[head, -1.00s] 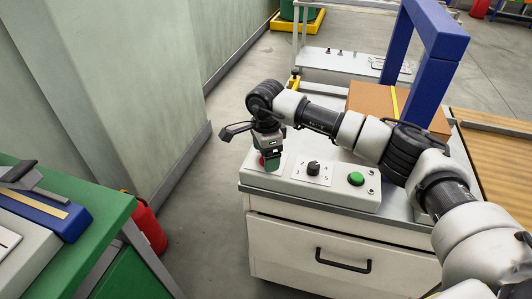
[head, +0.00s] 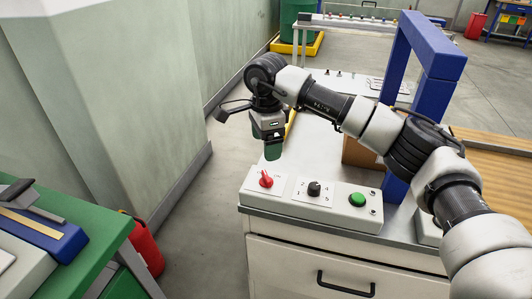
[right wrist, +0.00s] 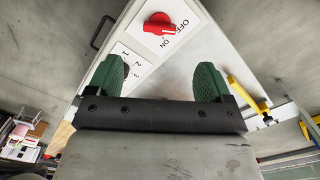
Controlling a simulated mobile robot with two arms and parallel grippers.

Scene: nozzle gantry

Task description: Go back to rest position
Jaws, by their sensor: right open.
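My right gripper (head: 270,148) hangs pointing down in the head view, above and behind the red rotary switch (head: 266,180), clear of it. In the right wrist view its green fingers (right wrist: 158,82) are spread apart with nothing between them. The red switch (right wrist: 158,25) shows beyond them on a white plate marked OFF and ON. The control box (head: 335,215) also carries a black numbered knob (head: 314,188) and a green button (head: 357,199). My left gripper is in neither view.
The control box sits on a white cabinet (head: 275,262) with a drawer handle. A blue gantry frame (head: 436,55) and a cardboard box (head: 358,153) stand at the right. A green bench (head: 105,240) is at the left, with a red container (head: 145,248) beside it.

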